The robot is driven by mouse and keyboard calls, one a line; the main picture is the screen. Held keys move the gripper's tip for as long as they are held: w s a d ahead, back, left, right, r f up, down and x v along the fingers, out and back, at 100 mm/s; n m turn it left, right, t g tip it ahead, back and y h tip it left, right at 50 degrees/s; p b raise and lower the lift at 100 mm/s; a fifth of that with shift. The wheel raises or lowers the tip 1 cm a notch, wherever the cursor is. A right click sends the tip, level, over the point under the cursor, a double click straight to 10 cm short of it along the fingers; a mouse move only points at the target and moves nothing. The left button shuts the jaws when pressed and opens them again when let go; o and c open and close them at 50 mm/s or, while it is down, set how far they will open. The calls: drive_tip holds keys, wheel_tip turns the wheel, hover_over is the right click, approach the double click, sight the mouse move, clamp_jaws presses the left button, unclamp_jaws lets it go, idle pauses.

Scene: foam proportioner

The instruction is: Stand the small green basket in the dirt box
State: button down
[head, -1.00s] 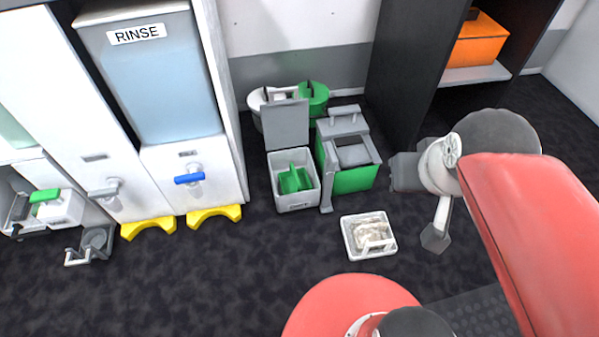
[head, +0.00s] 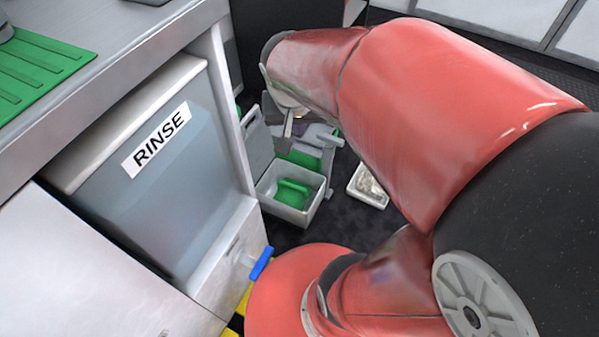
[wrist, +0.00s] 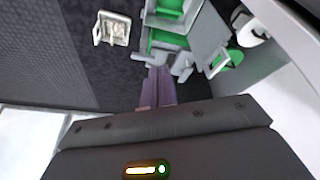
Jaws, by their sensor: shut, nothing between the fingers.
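The small green basket (head: 292,195) is inside the open pale grey dirt box (head: 285,212), below its rim; I cannot tell whether it is fully upright. In the wrist view, green (wrist: 171,6) shows inside a box at the top edge, apparently the same basket. My gripper (wrist: 158,72) is shut and empty, with its dark purplish fingers pointing toward the green and grey bin (wrist: 166,40). It is apart from the basket. In the head view my red arm reaches over the area and hides much of the gripper.
A white tray with pale contents (head: 367,186) lies on the dark floor right of the box. The box's raised grey lid (head: 258,147) stands at its left. The RINSE cabinet (head: 150,170) is close on the left. Lidded bins (wrist: 235,58) show right in the wrist view.

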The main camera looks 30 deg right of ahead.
drive_tip(key=w+d+f+m+g+b, duration=0.1)
drive_tip(key=w+d+f+m, duration=0.25)
drive_tip(key=f, duration=0.35)
drive_tip(key=w+d+f+m+g, duration=0.1)
drive_tip(key=w+d+f+m, duration=0.15)
drive_tip(key=w+f, duration=0.4)
drive_tip(key=m+g+y+b, duration=0.1)
drive_tip(key=m+y, duration=0.1)
drive_tip(key=m, duration=0.2)
hover_over(308, 186)
drive_tip(key=s+a, duration=0.1)
drive_tip(key=s, duration=0.2)
wheel_tip(308, 186, down, 19)
drive_tip(key=shift+m, duration=0.3)
drive_tip(key=f+b, duration=0.2)
drive_tip(key=f, duration=0.8)
drive_tip(key=shift+a+f, duration=0.1)
drive_tip(key=shift+a, duration=0.1)
drive_tip(key=shift+a+b, duration=0.1)
drive_tip(key=shift+b, duration=0.2)
drive_tip(key=shift+s+a+f+b, duration=0.15)
drive_tip(key=shift+a+b, duration=0.15)
drive_tip(key=shift+b, duration=0.15)
drive_tip(key=shift+s+a, duration=0.1)
drive_tip(key=shift+a, duration=0.35)
drive_tip(key=shift+r, duration=0.2)
